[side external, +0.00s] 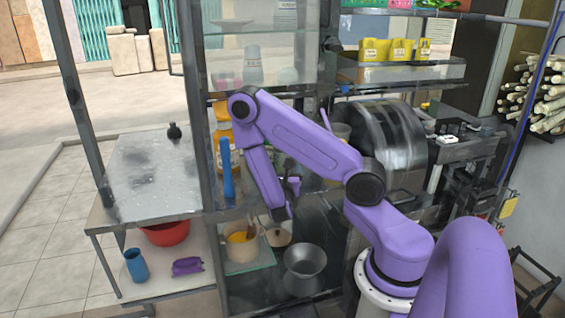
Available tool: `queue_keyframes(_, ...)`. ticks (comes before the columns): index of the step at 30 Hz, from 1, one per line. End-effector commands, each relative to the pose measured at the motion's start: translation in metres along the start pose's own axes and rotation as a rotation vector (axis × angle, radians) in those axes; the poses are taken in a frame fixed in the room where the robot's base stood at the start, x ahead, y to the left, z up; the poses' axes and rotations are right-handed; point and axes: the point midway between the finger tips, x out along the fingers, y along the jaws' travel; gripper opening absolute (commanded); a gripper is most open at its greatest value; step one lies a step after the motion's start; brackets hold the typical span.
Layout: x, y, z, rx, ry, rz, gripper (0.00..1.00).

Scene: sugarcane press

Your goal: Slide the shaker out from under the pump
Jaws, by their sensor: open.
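My gripper (291,186) is small and dark in the side view, in front of the cabinet's middle shelf. Its fingers are open, and I see nothing held between them. A tall blue bottle-shaped item (228,172) stands upright at the left of that shelf, with an orange-yellow jar (221,132) close behind it. I cannot tell whether either is the shaker or the pump. Neither a shaker nor a pump can be picked out for certain. My forearm and wrist hide part of the shelf behind them.
Below are a red bowl (166,233), a blue cup (136,265), a yellow-filled pot (241,246) and a metal bowl (305,268). The press (385,135) stands right of the cabinet. Cabinet posts bound the shelf.

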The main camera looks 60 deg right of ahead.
Motion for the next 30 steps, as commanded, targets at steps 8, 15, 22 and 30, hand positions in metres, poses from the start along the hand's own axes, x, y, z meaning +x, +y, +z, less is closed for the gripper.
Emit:
queue_keyframes(8, 0.04, -0.001, 0.001, 0.004, -0.002, -0.006, 0.88)
queue_keyframes(15, 0.052, -0.001, 0.001, 0.002, -0.002, -0.003, 0.88)
queue_keyframes(22, 0.052, -0.001, 0.001, 0.001, -0.002, -0.002, 0.88)
queue_keyframes(30, 0.052, -0.001, 0.001, 0.001, -0.002, -0.002, 0.14)
